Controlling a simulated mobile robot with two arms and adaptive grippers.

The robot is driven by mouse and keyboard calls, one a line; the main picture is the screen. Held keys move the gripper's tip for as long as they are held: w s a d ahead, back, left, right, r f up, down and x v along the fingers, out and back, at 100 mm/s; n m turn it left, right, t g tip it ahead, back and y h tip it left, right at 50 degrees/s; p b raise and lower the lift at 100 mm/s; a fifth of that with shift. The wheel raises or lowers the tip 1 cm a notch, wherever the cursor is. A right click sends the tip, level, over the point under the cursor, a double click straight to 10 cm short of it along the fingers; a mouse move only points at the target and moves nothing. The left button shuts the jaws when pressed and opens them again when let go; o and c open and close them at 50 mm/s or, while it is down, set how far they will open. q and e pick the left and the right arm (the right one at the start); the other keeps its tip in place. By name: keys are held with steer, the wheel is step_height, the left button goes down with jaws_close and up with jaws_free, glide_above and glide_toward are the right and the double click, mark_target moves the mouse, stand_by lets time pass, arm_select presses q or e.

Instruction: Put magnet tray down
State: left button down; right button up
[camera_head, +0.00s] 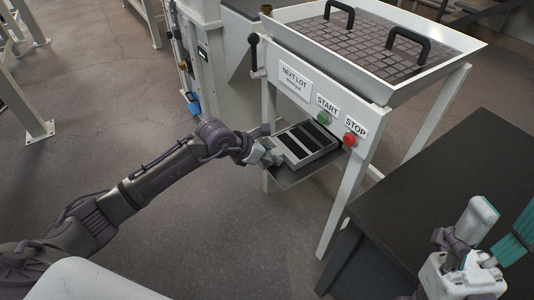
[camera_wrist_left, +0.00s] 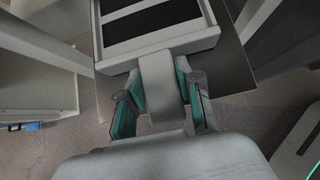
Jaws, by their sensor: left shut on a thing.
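The magnet tray (camera_head: 291,146), a pale frame with black bars, is at the small dark shelf (camera_head: 292,178) on the front of the white stand. It looks flat on or just above the shelf; I cannot tell whether it touches. My left gripper (camera_head: 268,157) is shut on the tray's handle from the left. In the left wrist view the tray (camera_wrist_left: 208,38) fills the top, and its grey handle (camera_wrist_left: 158,80) sits between the fingers of the left gripper (camera_wrist_left: 160,98). My right gripper (camera_head: 462,262) is at the lower right, over a dark table; its fingers are not clear.
The stand carries a green START button (camera_head: 323,117), a red STOP button (camera_head: 349,140) and a NEXT LOT sign (camera_head: 294,82) above the shelf. A large grid-topped tray with black handles (camera_head: 409,46) is on top. The dark table (camera_head: 440,185) stands at the right.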

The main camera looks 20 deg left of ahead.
arm_select(q)
steer(key=shift+s+d, duration=0.1)
steer(key=c, duration=1.2)
jaws_free()
steer(key=shift+f, duration=0.15)
steer(key=o, duration=0.4)
steer(key=shift+o, duration=0.2)
